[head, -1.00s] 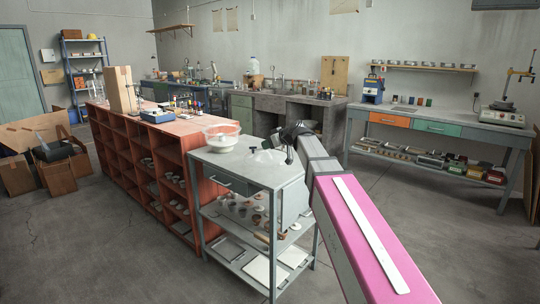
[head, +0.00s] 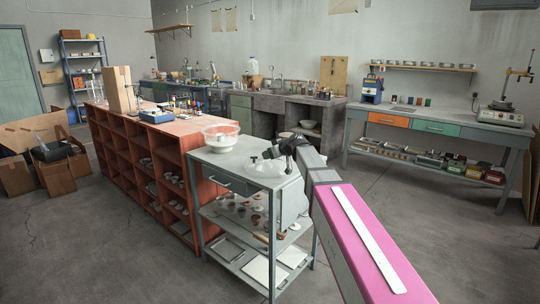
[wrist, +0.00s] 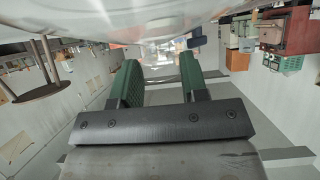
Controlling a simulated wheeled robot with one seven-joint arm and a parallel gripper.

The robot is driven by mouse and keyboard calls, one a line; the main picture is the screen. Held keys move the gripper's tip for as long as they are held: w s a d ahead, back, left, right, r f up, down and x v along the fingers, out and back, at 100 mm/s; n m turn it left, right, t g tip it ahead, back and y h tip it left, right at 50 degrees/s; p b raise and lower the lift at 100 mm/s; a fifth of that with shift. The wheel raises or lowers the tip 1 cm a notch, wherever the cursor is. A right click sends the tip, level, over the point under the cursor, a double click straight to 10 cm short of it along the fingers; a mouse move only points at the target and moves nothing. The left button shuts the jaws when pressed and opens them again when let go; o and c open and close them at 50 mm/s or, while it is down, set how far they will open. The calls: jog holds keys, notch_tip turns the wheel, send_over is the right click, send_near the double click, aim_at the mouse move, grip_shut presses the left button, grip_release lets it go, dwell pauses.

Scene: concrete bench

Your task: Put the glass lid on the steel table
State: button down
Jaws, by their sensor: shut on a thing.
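The glass lid (head: 262,170), clear and pale, is held at my gripper (head: 272,153) over the front right part of the steel table's top. My gripper is shut on it. In the wrist view, the clear lid (wrist: 150,14) spans the top of the picture, just beyond the green-padded fingers of my gripper (wrist: 160,68). The steel table (head: 216,158) is grey, with a drawer and lower shelves. I cannot tell whether the lid touches the tabletop. My wrist hides part of the table's right side.
A clear bowl with white contents (head: 221,137) stands at the table's back left. A reddish shelf unit (head: 178,146) adjoins the table's left side. Small pots and trays fill the lower shelves. The front left tabletop is clear.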

jog(key=c, duration=0.6)
grip_release()
jog(key=shift+c, duration=0.2)
jog(key=v, duration=1.2)
